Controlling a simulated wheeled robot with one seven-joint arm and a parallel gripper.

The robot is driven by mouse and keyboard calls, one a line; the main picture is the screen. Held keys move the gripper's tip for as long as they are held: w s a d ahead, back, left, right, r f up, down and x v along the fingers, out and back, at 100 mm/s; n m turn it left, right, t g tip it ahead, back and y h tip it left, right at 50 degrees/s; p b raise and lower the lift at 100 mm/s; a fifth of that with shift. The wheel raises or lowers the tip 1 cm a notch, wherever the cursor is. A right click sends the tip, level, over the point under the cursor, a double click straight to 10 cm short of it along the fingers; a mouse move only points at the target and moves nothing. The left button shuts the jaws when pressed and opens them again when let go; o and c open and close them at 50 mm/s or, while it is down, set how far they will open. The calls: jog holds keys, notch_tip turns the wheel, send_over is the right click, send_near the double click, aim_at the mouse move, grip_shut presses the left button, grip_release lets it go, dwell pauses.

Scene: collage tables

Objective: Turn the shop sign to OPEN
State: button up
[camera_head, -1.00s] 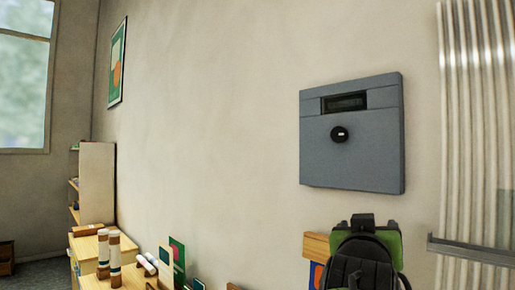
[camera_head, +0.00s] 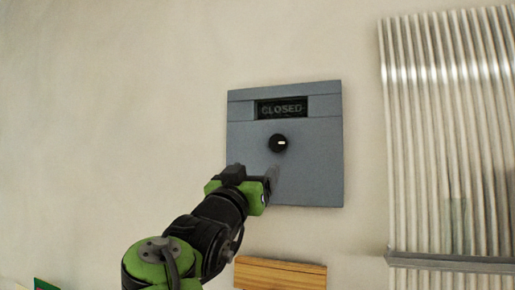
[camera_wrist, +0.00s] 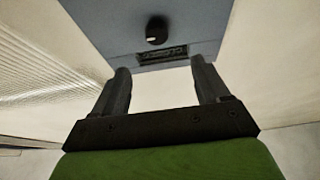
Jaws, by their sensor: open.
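The shop sign is a blue-grey wall panel (camera_head: 315,170) with a dark window reading CLOSED (camera_head: 282,107). A round black knob (camera_head: 278,143) with a small white mark pointing right sits below the window. My gripper (camera_head: 272,178) is in front of the panel, below the knob and apart from it; its fingertips are hard to make out there. In the wrist view my gripper (camera_wrist: 160,75) is open and empty, its two fingers pointing toward the panel. The knob (camera_wrist: 156,30) appears beyond and between the fingers, with the window (camera_wrist: 163,55) nearer them.
A ribbed pale panel (camera_head: 450,130) with a grey rail (camera_head: 450,262) stands to the right of the sign. A wooden block (camera_head: 280,273) is below the sign. The wall to the left is bare.

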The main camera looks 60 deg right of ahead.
aim_at(277, 145)
jog(key=p+x, duration=0.2)
jog(key=x, duration=0.2)
jog(key=p+x, duration=0.3)
jog(key=x, duration=0.2)
jog(key=s+p+x, duration=0.1)
jog(key=p+x, duration=0.1)
jog(key=x, duration=0.3)
jog(key=shift+r, duration=0.15)
jog(key=shift+w+d+r+p, duration=0.15)
jog(key=shift+d+p, duration=0.2)
jog(key=shift+d, duration=0.2)
jog(key=shift+w, duration=0.1)
jog(key=shift+a, duration=0.1)
jog(key=c, duration=1)
